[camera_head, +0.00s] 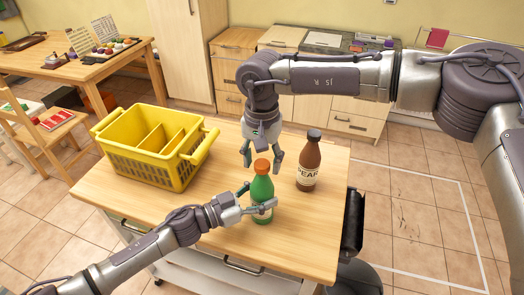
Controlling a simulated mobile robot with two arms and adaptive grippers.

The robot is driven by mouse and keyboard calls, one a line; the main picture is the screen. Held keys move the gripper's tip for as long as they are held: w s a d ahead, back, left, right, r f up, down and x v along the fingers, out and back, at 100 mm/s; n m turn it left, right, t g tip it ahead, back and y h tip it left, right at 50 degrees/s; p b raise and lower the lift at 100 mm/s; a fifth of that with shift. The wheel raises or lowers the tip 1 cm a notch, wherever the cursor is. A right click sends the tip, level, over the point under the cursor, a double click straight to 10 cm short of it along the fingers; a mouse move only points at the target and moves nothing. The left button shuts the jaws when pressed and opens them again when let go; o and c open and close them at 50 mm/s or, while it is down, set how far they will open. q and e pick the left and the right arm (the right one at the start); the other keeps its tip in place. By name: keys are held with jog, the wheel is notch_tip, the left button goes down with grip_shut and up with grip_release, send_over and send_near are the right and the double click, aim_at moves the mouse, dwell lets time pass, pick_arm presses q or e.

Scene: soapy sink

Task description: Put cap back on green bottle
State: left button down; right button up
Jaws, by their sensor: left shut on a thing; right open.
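The green bottle (261,188) stands upright near the front of the wooden table. An orange cap (262,166) sits at the top of its neck; I cannot tell how tightly it is seated. My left gripper (259,203) comes in from the left and is shut around the body of the green bottle. My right gripper (262,161) points down from above and is open, its fingers spread at about the height of the cap. I cannot tell whether the fingers touch it.
A brown bottle (308,162) with a dark cap and a label stands right of the green one. A yellow divided basket (133,167) takes up the left of the wooden table (222,163). The table's right front corner is clear.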

grip_shut()
jog(key=m, duration=1)
jog(key=shift+m, duration=0.4)
jog(key=m, duration=1.1)
jog(key=shift+m, duration=0.4)
jog(key=m, duration=0.3)
jog(key=shift+o, duration=0.4)
grip_release()
